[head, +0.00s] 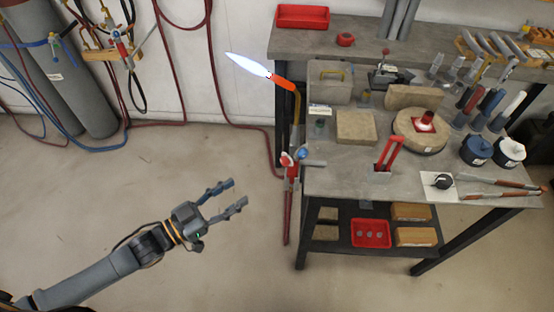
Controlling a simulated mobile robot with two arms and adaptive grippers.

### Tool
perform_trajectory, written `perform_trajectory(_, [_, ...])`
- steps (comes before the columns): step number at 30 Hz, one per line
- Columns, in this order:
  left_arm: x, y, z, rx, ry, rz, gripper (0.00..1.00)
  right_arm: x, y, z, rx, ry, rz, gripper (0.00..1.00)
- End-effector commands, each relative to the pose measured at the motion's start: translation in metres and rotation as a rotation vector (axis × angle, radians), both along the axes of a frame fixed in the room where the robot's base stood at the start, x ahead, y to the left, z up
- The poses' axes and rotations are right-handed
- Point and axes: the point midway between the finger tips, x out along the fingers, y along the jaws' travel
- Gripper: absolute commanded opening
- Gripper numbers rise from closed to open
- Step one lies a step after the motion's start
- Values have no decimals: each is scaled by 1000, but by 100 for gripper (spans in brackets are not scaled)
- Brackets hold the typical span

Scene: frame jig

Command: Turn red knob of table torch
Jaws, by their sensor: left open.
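The table torch (283,82) is mounted at the left edge of the workbench, with a blue-white flame coming from its tip toward the upper left. Below it, at the table's left side, is its valve with a red knob (287,160) and a blue knob (301,153) close beside it. My left gripper (240,192) reaches in from the lower left. Its two fingers are apart and empty, pointing right, to the left of and lower in the picture than the red knob, not touching it. My right gripper is not in view.
The workbench (334,184) holds bricks, a round stone turntable (420,131), pots and hand tools. A red tray (371,233) sits on its lower shelf. Red hoses hang along the table's left side. Gas cylinders (80,80) stand at the upper left. The floor around my gripper is clear.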

Motion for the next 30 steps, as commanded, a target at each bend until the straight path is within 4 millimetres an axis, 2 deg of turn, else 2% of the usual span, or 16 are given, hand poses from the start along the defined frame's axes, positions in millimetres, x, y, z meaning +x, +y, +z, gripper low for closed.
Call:
perform_trajectory(5, [9,-12,6,-9,-7,-8,47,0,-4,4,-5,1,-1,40])
perform_trajectory(21, [79,-89,6,-6,-7,-7,47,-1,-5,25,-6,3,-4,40])
perform_trajectory(30, [92,-103,4,-5,-5,-6,47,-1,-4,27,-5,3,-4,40])
